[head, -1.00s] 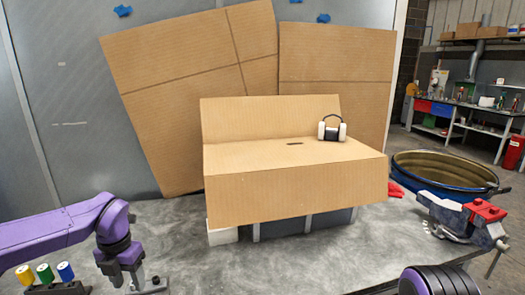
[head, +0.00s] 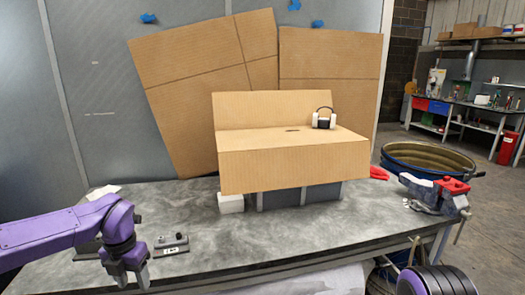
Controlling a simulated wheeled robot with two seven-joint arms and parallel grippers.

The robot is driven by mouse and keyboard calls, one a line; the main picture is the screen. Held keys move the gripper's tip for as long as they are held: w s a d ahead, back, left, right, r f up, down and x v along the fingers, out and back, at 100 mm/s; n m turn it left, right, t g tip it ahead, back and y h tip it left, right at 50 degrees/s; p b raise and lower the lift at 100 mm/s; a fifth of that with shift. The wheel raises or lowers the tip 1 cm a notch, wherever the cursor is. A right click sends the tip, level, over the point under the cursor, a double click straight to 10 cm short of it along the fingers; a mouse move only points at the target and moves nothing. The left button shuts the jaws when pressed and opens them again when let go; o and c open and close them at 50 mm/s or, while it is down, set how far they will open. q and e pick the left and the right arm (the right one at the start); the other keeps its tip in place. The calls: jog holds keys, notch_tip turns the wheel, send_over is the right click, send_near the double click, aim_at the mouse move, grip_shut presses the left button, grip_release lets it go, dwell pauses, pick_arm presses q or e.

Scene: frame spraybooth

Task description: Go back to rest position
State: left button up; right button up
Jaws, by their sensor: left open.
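My left gripper (head: 130,275) hangs at the lower left, in front of the grey table (head: 330,225), with its fingers pointing down. Its two fingers are apart and nothing shows between them. The purple arm comes in from the left edge. At the lower right a black ringed part with purple shows, likely of my right arm. The right gripper itself is out of view.
A cardboard piece (head: 290,165) on a grey box (head: 300,196) bears earmuffs (head: 324,121). A small black device (head: 172,243) lies right of my left wrist. A vise (head: 437,192) sits at the table's right end, near a blue drum (head: 428,165).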

pick_arm(q)
notch_tip(320, 180, down, 7)
jog(key=w+a+m+t+y, duration=0.1)
jog(key=a+m+t+y, duration=0.1)
jog(key=m+t+y, duration=0.3)
jog(key=s+d+f+m+t+b, duration=0.1)
jog(key=s+d+f+m+b, duration=0.15)
jog(key=s+f+m, duration=0.4)
jog(key=s+d+f+m+b, duration=0.1)
jog(key=s+d+f+m, duration=0.2)
jog(key=f+m, duration=0.55)
jog(key=s+a+f+m+g+h+b, duration=0.1)
jog(key=s+f+m, duration=0.3)
jog(key=s, duration=0.7)
jog(key=s+a+f+m+g+b, duration=0.1)
jog(key=s+f+m, duration=0.3)
jog(key=s+f, duration=0.4)
jog(key=s+g, duration=0.1)
jog(key=s, duration=0.2)
jog(key=shift+s+f+h, duration=0.2)
jog(key=shift+f+h, duration=0.2)
